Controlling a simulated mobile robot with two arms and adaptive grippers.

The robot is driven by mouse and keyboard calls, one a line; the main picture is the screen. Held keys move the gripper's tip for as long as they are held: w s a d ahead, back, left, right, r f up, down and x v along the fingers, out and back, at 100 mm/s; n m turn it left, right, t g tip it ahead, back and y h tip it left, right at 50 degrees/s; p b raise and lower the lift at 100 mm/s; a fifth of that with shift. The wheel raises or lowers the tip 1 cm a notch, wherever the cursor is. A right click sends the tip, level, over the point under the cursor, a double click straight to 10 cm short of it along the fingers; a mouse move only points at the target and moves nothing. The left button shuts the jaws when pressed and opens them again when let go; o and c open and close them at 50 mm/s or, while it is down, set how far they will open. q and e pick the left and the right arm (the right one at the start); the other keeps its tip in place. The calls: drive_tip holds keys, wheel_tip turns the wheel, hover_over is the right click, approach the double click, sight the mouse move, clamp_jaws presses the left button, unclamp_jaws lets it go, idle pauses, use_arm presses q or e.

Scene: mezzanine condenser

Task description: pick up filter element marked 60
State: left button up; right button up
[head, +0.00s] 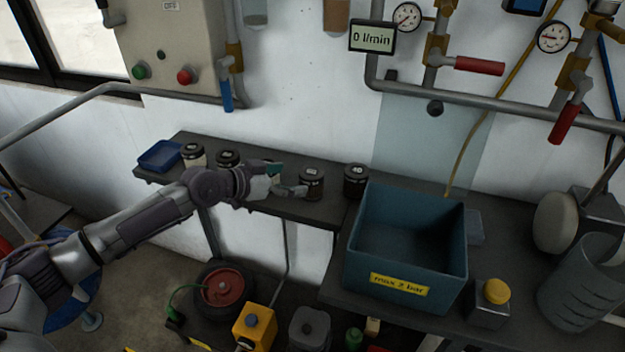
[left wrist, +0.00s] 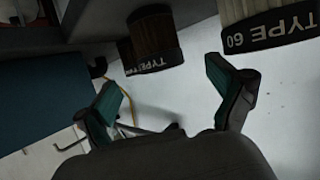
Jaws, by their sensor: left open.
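The filter element marked 60 shows in the left wrist view (left wrist: 265,28), with pale pleats and a dark band reading "TYPE 60". It appears to be the dark-capped canister (head: 312,184) beside my gripper in the head view, standing on the narrow shelf. A darker brown element (head: 355,180) stands to its right; its band (left wrist: 152,50) is hard to read in the left wrist view. My left gripper (head: 287,180) is open and empty, just left of the 60 element and apart from it in the wrist view. My right gripper is out of view.
Other elements (head: 193,154) (head: 228,159) and a small blue tray (head: 160,156) sit along the shelf (head: 285,207). Another element is partly hidden behind my gripper. A large blue bin (head: 405,275) stands to the right. Pipes, gauges and red-handled valves (head: 478,66) are above.

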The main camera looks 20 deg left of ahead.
sight(301, 177)
use_arm(q)
drive_tip(key=shift+w+d+f, duration=0.2)
drive_tip(key=shift+w+d, duration=0.15)
drive_tip(key=shift+w, duration=0.15)
drive_tip(key=shift+x, duration=1.1)
drive_tip(key=x, duration=0.4)
drive_tip(key=shift+a+p, duration=0.1)
drive_tip(key=shift+p, duration=0.2)
drive_tip(key=shift+s, duration=0.15)
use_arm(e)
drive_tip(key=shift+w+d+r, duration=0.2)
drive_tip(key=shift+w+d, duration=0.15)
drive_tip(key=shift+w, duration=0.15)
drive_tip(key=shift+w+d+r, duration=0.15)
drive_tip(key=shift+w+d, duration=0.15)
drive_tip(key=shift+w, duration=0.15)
use_arm(q)
drive_tip(key=shift+c, duration=0.9)
drive_tip(key=c, duration=1.1)
drive_tip(key=shift+c, duration=0.2)
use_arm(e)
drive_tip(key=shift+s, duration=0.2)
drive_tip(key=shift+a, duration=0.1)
